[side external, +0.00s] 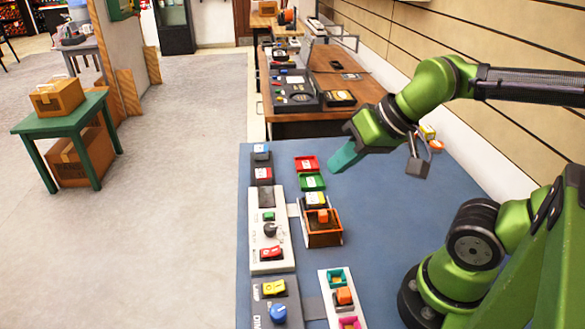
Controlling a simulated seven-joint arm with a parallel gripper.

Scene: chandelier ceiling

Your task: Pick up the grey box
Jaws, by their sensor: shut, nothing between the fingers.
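My gripper (338,165) is at the end of the green arm, above the far part of the blue table (385,215). Its teal fingers are together and hold nothing. No plain grey box stands out clearly. A dark grey, box-like piece (418,168) with a thin loop on top, like a padlock, shows to the right of my gripper, apart from the fingers. I cannot tell whether it rests on the table. Dark grey panels with switches, such as one with a blue knob (277,304), lie along the table's left edge.
A red tray (306,163), a green tray (312,182) and an orange-brown open box (323,238) lie left of centre. A white control panel (267,248) is beside them. Small orange and yellow items (428,132) sit at the back right. The middle of the table is clear.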

